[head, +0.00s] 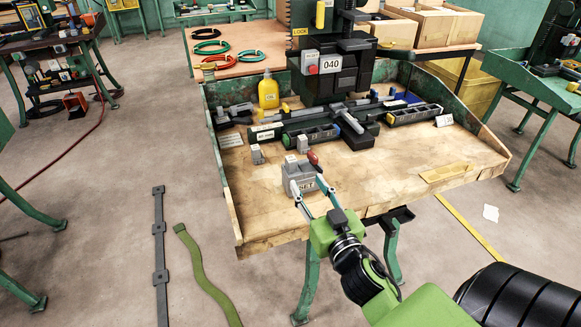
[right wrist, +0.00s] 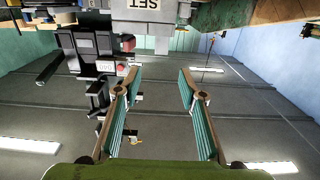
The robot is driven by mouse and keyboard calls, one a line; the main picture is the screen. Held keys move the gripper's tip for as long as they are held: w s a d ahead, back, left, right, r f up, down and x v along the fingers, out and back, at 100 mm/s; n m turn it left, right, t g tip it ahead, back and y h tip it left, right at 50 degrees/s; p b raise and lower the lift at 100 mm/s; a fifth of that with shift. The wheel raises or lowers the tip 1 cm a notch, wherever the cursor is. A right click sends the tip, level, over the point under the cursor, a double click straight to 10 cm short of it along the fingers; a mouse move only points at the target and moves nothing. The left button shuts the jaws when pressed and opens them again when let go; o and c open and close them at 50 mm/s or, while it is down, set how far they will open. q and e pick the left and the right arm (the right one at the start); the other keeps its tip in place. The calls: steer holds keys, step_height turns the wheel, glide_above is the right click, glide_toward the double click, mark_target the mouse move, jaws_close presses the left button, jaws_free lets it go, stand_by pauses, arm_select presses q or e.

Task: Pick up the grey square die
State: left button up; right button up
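Two small grey blocks stand on the wooden bench top in the head view, one at the left (head: 257,154) and one near the middle (head: 302,145). I cannot tell which is the square die. A larger grey block marked SET (head: 298,173) stands near the front edge; it also shows at the top of the right wrist view (right wrist: 150,12). My right gripper (head: 312,190) is at the front of the SET block. Its fingers (right wrist: 157,72) are spread with nothing between them in the right wrist view. My left gripper is out of view.
The black press marked 040 (head: 332,64) stands at the back of the bench. A red-tipped object (head: 313,158) is behind the SET block. The bench's front right is mostly clear.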

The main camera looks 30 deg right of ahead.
mark_target(293, 163)
steer(key=p+x, duration=0.1)
steer(key=x, duration=0.5)
steer(key=shift+w+d, duration=0.15)
steer(key=shift+d, duration=0.05)
steer(key=shift+f+p+x, duration=0.15)
steer(key=shift+p+x, duration=0.05)
steer(key=shift+x, duration=0.8)
steer(key=shift+f+p+x, duration=0.15)
steer(key=shift+p+x, duration=0.1)
steer(key=shift+x, duration=0.7)
steer(key=shift+f+p+x, duration=0.2)
steer(key=shift+x, duration=0.8)
steer(key=shift+a+r, duration=0.15)
jaws_close()
